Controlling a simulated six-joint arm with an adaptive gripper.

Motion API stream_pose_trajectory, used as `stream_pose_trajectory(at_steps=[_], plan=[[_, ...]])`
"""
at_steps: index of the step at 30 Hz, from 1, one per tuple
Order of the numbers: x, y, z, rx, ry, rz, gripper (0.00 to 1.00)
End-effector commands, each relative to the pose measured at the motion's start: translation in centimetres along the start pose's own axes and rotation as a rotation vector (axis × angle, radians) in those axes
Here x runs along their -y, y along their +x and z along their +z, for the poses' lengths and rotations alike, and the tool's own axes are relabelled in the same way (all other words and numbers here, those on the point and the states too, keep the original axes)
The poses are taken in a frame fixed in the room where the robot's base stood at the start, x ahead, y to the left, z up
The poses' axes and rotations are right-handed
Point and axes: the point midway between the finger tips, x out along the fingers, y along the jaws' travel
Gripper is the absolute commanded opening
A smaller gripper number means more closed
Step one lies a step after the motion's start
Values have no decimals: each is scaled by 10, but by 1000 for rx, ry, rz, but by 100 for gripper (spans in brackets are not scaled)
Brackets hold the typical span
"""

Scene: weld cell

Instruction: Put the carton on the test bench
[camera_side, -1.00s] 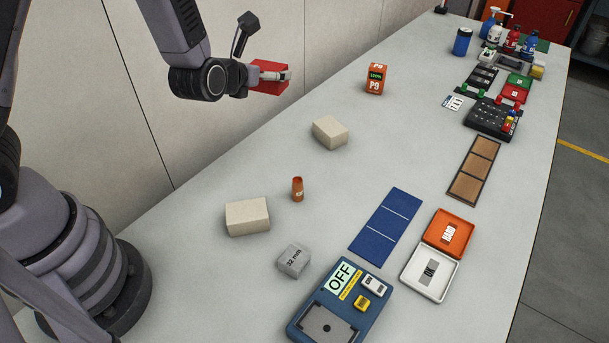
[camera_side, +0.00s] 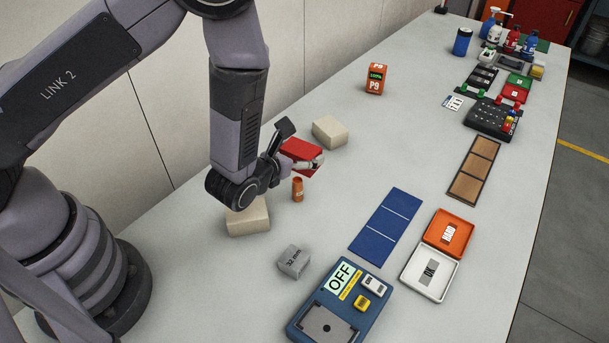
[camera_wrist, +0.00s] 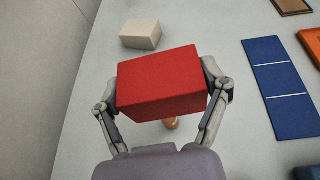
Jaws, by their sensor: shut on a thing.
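My gripper (camera_side: 312,160) is shut on a red box-shaped carton (camera_side: 299,148), holding it above the worktop. In the wrist view the red carton (camera_wrist: 160,82) sits between my two fingers, one on each side. What looks like the test bench is a blue unit (camera_side: 310,318) at the front of the side view. It has a display reading OFF, a grey plate with a dark mark, and white and yellow buttons. My gripper is above and behind it, well apart from it. The carton's underside is hidden.
A small orange cylinder (camera_side: 298,190) stands just below the carton. Beige blocks (camera_side: 330,132) (camera_side: 250,222) lie nearby, one partly behind my wrist. A grey 32 mm block (camera_side: 294,261), a blue three-part mat (camera_side: 386,226) and orange and white trays (camera_side: 428,288) lie around the unit.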

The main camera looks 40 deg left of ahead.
Motion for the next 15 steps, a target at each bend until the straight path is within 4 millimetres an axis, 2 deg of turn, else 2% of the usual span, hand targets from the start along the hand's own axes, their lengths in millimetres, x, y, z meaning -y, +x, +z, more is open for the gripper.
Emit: stream_pose_trajectory(at_steps=[3, 8, 9, 15], plan=[[14, 32, -2, 3, -3, 2, 37], [32, 73, -5, 2, -3, 2, 37], [35, 82, -13, 0, 0, 2, 37], [46, 112, -31, 0, 1, 2, 37]])
